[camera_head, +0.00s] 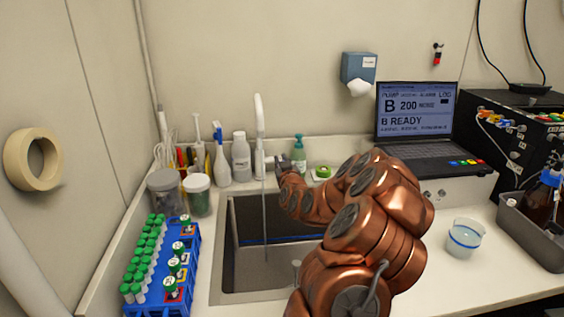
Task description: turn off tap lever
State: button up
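The white tap (260,135) stands upright at the back rim of the sink (222,262). A thin vertical stream, which looks like running water (265,225), falls from the tap into the basin. My gripper (279,164) is at the right side of the tap, at the height of its lower body. The tap lever is small and partly hidden by the gripper there, so its position is unclear. I cannot tell whether the gripper touches it. The fingers are too small and dark to show whether they are open or shut.
Bottles (241,157) stand left of the tap, and a green soap bottle (299,154) stands close behind my gripper. A blue tube rack (178,262) is left of the sink. A laptop (413,120) and a beaker (464,238) are to the right.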

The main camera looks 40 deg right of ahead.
grip_shut()
jog(key=shift+r, duration=0.1)
jog(key=shift+w+d+r+g+y+b, duration=0.25)
jog(key=shift+r+g, duration=0.15)
jog(key=shift+r, duration=0.15)
jog(key=shift+w+d+r+g+y+b, duration=0.15)
jog(key=shift+w+r+g+y+b, duration=0.1)
jog(key=shift+r+g, duration=0.2)
jog(key=shift+r, duration=0.1)
jog(key=o, duration=0.5)
grip_release()
jog(key=shift+v, duration=6)
